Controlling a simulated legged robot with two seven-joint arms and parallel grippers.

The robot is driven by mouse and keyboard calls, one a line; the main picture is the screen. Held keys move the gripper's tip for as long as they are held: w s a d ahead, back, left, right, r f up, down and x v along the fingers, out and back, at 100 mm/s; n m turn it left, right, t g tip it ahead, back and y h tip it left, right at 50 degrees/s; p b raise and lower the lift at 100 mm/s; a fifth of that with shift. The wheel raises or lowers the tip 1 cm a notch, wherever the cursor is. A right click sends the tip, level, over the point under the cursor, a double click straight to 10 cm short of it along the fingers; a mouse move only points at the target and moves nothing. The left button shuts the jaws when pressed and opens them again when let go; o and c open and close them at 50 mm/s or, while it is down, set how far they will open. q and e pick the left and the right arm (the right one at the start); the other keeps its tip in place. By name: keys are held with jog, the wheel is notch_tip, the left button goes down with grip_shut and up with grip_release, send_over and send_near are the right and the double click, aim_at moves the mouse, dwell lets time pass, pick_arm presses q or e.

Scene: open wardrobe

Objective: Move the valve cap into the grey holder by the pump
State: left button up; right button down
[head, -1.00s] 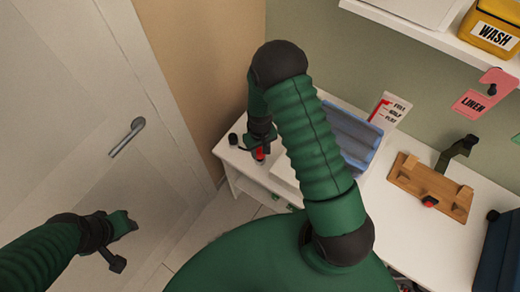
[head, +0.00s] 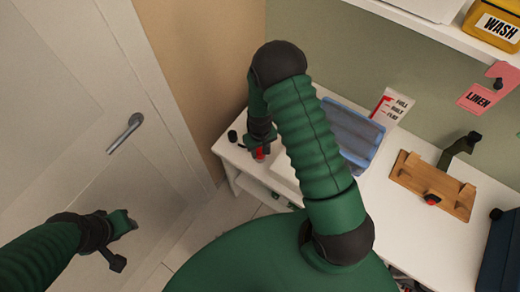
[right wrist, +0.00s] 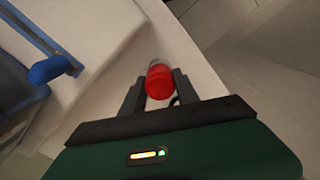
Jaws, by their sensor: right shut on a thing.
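A small red cap (right wrist: 159,82), which looks like the valve cap, sits between the fingertips of my right gripper (right wrist: 157,88) in the right wrist view. The fingers are shut on its sides. In the head view the red cap (head: 260,153) shows under my right gripper (head: 259,147), over the left end of the white surface. My right arm hides part of that surface. My left gripper (head: 127,226) is at the lower left before the pale door, away from the table; its jaw opening is unclear. I cannot make out a grey holder or a pump for certain.
A small black round thing (head: 232,136) stands left of my right gripper. A wooden board (head: 415,184) with a red piece lies to the right. The white surface (head: 410,235) in front of it is clear.

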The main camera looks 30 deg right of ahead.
aim_at(260, 150)
jog(key=shift+f, duration=0.25)
jog(key=c, duration=0.8)
grip_release()
jog(key=shift+c, duration=0.2)
jog(key=shift+r, duration=0.1)
notch_tip(260, 150, up, 16)
jog(key=shift+r, duration=0.25)
jog(key=s+a+r+n+t, duration=0.1)
jog(key=s+a+r+t, duration=0.1)
jog(key=s+a+r, duration=0.3)
jog(key=shift+s+a+r+t, duration=0.35)
jog(key=shift+s+a, duration=0.75)
jog(key=shift+s, duration=0.9)
